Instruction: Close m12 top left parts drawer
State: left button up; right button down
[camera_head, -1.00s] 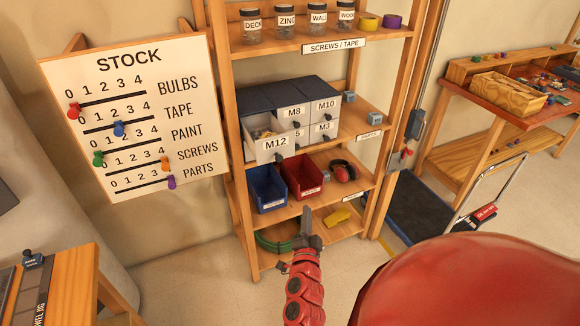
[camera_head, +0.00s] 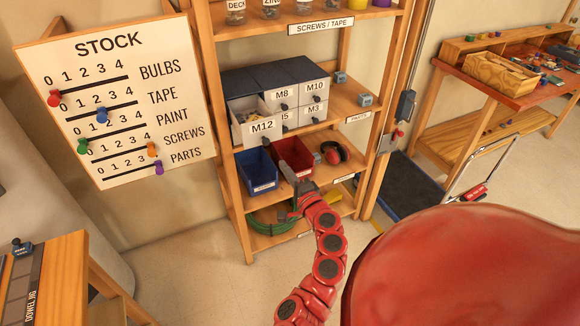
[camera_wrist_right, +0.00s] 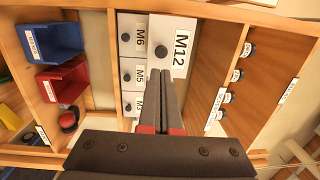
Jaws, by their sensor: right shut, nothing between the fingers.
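The M12 drawer (camera_head: 260,132) is pulled out of the grey parts cabinet at its left side, with small parts showing inside. Its white front with a dark knob also shows in the wrist view (camera_wrist_right: 181,38), standing out past the neighbouring drawers. My right gripper (camera_head: 284,168) is shut and empty, in front of the shelves and below the drawer in the head view. In the wrist view its closed fingers (camera_wrist_right: 168,84) point toward the M12 front; whether they touch it I cannot tell. My left gripper is not in view.
A blue bin (camera_head: 257,170) and a red bin (camera_head: 293,158) stand on the shelf below the cabinet, close to my gripper. Red earmuffs (camera_head: 333,153) lie beside them. The wooden shelf post (camera_head: 214,110) rises left of the drawer. Jars stand on the shelf above.

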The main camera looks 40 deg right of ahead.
aim_at(267, 144)
jog(key=p+x, duration=0.2)
jog(key=x, duration=0.6)
jog(key=shift+w, duration=0.55)
jog(key=b+x, duration=0.8)
jog(key=x, duration=0.1)
jog(key=f+b+x, duration=0.1)
jog(key=b+x, duration=0.3)
jog(key=x, duration=0.1)
jog(key=shift+w+d, duration=0.15)
jog(key=shift+d, duration=0.2)
jog(key=shift+w+d+b, duration=0.2)
jog(key=shift+w+b, duration=0.3)
jog(key=shift+b, duration=0.15)
jog(key=shift+r, duration=0.5)
